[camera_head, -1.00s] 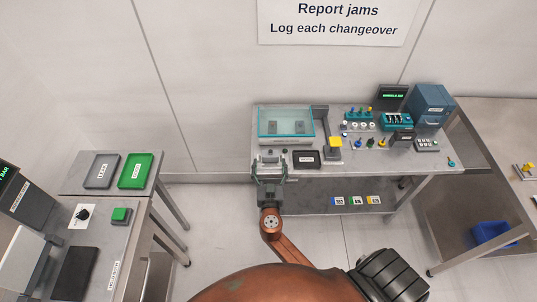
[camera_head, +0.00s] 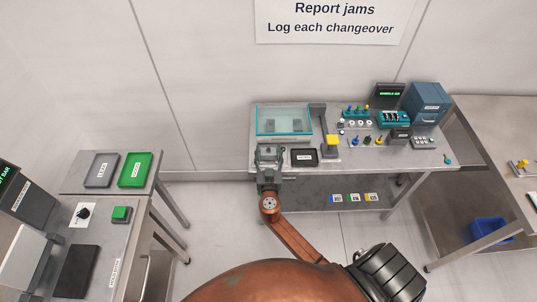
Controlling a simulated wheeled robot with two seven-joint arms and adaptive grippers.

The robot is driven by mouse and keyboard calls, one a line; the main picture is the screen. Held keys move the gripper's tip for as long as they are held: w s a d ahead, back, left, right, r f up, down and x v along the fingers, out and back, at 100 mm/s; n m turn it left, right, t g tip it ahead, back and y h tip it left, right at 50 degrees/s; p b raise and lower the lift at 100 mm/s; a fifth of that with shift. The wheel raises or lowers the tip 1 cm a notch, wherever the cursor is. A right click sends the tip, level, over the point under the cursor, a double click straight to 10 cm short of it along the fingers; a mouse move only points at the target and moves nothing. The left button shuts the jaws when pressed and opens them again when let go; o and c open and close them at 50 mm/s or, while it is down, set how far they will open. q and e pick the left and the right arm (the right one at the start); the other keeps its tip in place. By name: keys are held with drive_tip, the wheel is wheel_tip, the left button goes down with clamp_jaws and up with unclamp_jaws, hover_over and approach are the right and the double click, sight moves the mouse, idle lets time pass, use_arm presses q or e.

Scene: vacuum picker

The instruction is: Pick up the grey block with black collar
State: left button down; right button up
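I cannot make out a grey block with a black collar for certain; it is too small or hidden by my gripper. My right gripper (camera_head: 268,154) is over the front left edge of the back workbench (camera_head: 300,174), just in front of the clear teal-edged box. Its fingers are small and merge with grey parts there, so I cannot tell whether it is open or shut or touches anything. Two small grey shapes show inside the clear box (camera_head: 284,119). My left gripper is out of view.
Small coloured parts and a blue cabinet (camera_head: 427,102) stand farther right. A grey tray (camera_head: 101,170) and green tray (camera_head: 136,170) lie on the left table.

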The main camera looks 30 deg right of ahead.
drive_tip(key=c, duration=0.7)
drive_tip(key=shift+r, duration=0.15)
drive_tip(key=shift+c, duration=0.2)
